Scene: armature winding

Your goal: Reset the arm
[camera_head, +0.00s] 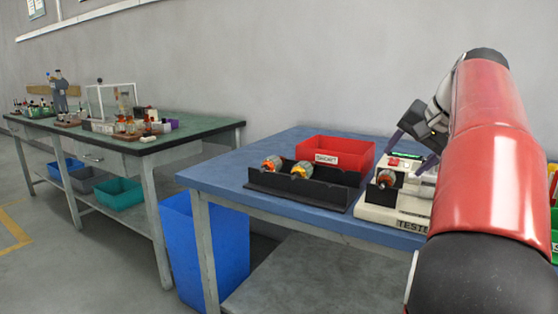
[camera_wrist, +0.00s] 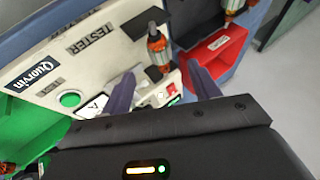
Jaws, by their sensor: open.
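My gripper (camera_head: 413,152) is open above the tester (camera_head: 378,214) on the blue table, and nothing shows between its fingers. In the wrist view both purple-grey fingers of my gripper (camera_wrist: 160,72) are spread over the tester (camera_wrist: 112,30). An armature (camera_head: 386,178) with an orange end sits at the tester's black cradle; it also shows in the wrist view (camera_wrist: 158,48), just beyond the fingertips and apart from them. Two more armatures, one on the left (camera_head: 271,163) and one on the right (camera_head: 302,169), rest in a black holder (camera_head: 300,190). My red arm hides part of the tester.
A red labelled bin (camera_head: 340,146) stands behind the holder. A green bin (camera_wrist: 18,125) is beside the tester. A tall blue bin (camera_head: 205,245) stands on the floor at the table's left. A cluttered green-topped bench (camera_head: 195,130) is further left, with a floor gap between.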

